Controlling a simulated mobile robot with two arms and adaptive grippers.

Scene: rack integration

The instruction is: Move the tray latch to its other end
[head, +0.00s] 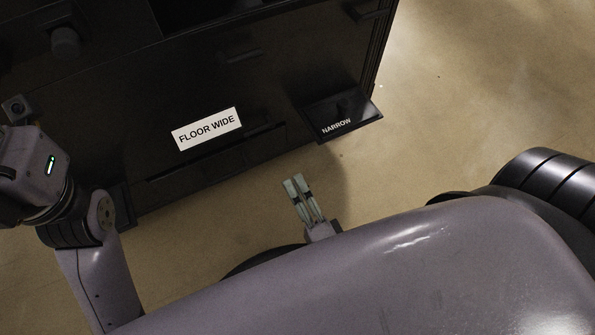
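A black cabinet-like unit (95,120) fills the upper left of the head view. A small dark knob (342,104) stands on a black plate marked NARROW (362,116) at its lower right corner; it may be the tray latch, but the dark surface hides its shape. A white label (207,128) reading FLOOR WIDE is on the unit's face. My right gripper (293,181) is below the NARROW plate, apart from it. Its two pale fingers lie close together with nothing seen between them. My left wrist is at the left edge; its fingers are not visible.
A dark slot or ledge (215,152) runs below the white label. A round dark knob (65,41) and a handle-like bar (366,10) are higher on the unit. Bare tan floor (480,90) is open to the right.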

